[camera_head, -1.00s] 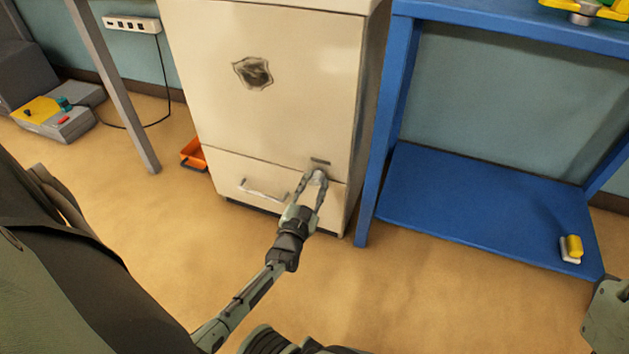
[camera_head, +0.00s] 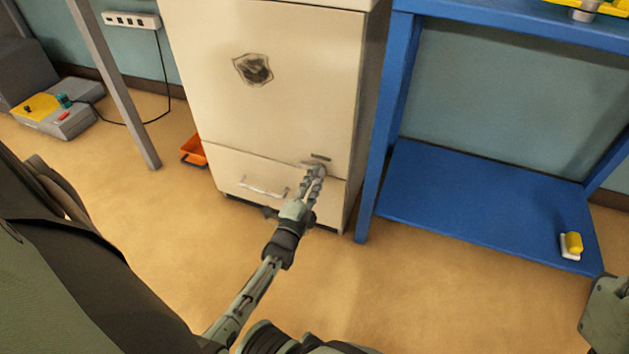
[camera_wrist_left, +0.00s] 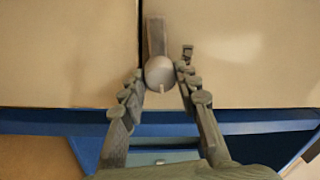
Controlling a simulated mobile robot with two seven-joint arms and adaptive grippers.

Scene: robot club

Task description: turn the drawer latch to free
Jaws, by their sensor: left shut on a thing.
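The drawer latch (camera_wrist_left: 159,72) shows in the left wrist view as a round grey knob with a flat bar running up from it, along the dark seam between cream panels. My left gripper (camera_wrist_left: 161,85) is shut on the knob, one finger at each side. In the head view my left gripper (camera_head: 316,172) reaches the cabinet front near its right edge and hides most of the latch. The drawer (camera_head: 225,175) is closed at the bottom of the cream cabinet (camera_head: 285,100). Its pale bar handle (camera_head: 264,190) is left of the gripper.
A blue shelf unit (camera_head: 470,205) stands close to the cabinet's right, with a yellow-and-white object (camera_head: 572,245) on its lower board. An orange bin (camera_head: 194,151) and a grey table leg (camera_head: 118,90) are at the left. The floor in front is open.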

